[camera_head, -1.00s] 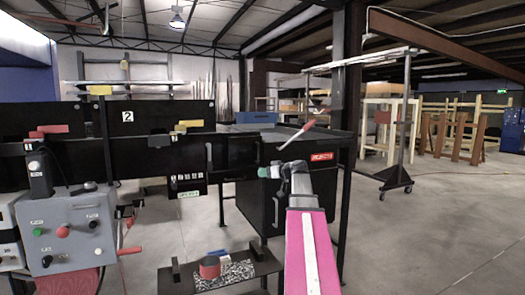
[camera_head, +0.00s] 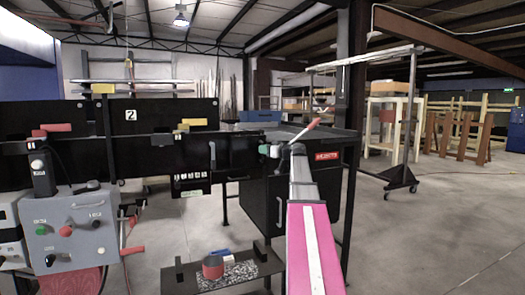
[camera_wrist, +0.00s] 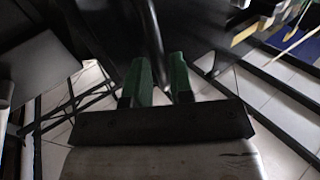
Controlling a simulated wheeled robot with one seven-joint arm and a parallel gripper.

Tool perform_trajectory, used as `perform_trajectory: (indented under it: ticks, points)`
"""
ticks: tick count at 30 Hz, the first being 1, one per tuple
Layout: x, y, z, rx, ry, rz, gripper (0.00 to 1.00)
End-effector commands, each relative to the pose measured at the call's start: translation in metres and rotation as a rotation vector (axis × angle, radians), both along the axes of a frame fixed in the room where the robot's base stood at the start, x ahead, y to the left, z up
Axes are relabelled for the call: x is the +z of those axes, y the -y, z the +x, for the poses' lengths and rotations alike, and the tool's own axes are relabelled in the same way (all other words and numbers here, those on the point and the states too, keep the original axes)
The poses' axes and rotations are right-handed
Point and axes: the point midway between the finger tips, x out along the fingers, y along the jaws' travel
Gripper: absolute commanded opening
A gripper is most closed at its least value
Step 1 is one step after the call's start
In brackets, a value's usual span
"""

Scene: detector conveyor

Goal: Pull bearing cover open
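No label marks the bearing cover. The likeliest match is a black cover-like panel (camera_head: 234,157) at the right end of the conveyor in the head view; I cannot tell for certain. It looks closed. My gripper (camera_head: 267,151), with green fingertips, is raised at the right edge of this panel. In the wrist view my gripper (camera_wrist: 160,80) has its two green fingers apart. A slim black bar (camera_wrist: 154,45) runs down to the gap between them. I cannot tell whether the fingers touch it.
A black cabinet (camera_head: 310,200) with a red label stands right behind my arm. A grey control box (camera_head: 75,228) with buttons is at the left.

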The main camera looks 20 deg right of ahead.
Motion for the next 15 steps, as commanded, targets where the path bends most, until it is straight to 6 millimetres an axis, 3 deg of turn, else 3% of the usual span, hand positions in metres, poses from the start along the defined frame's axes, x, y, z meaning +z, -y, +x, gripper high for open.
perform_trajectory:
  ticks: [4,14,15]
  points:
    - [-0.0001,-0.0067,0.0092,0.001,0.0,0.0,0.21]
    - [-0.0003,-0.0081,0.0106,0.0,0.0,0.0,0.21]
    - [-0.0003,-0.0081,0.0106,0.0,0.0,0.0,0.08]
